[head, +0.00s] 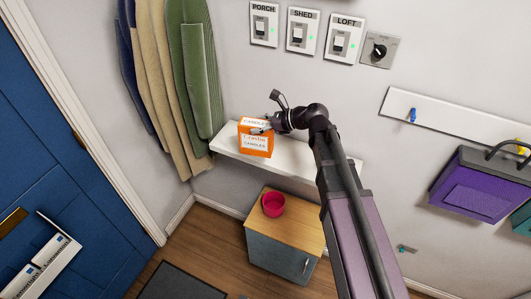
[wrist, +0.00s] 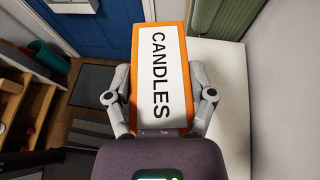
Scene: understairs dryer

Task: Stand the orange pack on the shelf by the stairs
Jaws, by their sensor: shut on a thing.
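The orange pack (head: 256,140), with white labels reading CANDLES, is upright at the left part of the white wall shelf (head: 300,175). My gripper (head: 262,126) reaches it from the right, near its top. In the wrist view the gripper's fingers (wrist: 160,82) close on both sides of the pack (wrist: 160,45), so it is shut on it. The shelf (wrist: 225,110) shows to the right of the pack there, with the floor below to the left. I cannot tell whether the pack's base touches the shelf or is slightly above or in front of it.
Coats (head: 188,75) hang just left of the shelf. Switches labelled PORCH, SHED and LOFT (head: 344,38) are on the wall above. The bare shelf surface beside the pack is clear.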

